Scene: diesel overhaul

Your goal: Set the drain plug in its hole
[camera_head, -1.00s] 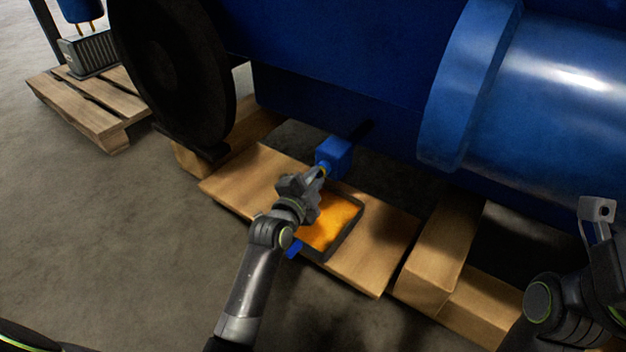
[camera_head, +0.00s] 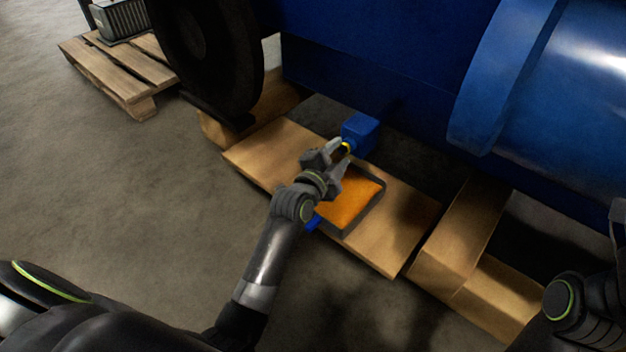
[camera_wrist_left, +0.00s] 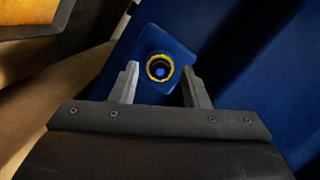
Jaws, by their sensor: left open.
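A blue block (camera_head: 361,131) sticks out low on the engine's side. A yellow ring (camera_head: 347,147) shows on its near face; in the left wrist view the yellow ring (camera_wrist_left: 160,68) surrounds a dark ring with a small blue centre. I cannot tell whether this is the empty hole or the drain plug in it. My left gripper (camera_head: 338,160) is open in front of the block. In the left wrist view its fingers (camera_wrist_left: 157,88) stand apart on either side below the ring, with nothing visibly gripped. Only a bit of my right arm shows at the right edge; its jaws cannot be made out.
A dark-rimmed pan (camera_head: 369,208) with an orange inside lies on a wooden board (camera_head: 405,240) under the block. The blue engine (camera_head: 400,50) overhangs them. A black wheel (camera_head: 205,60) and timber blocks (camera_head: 463,235) flank the spot. Bare floor (camera_head: 150,190) lies left.

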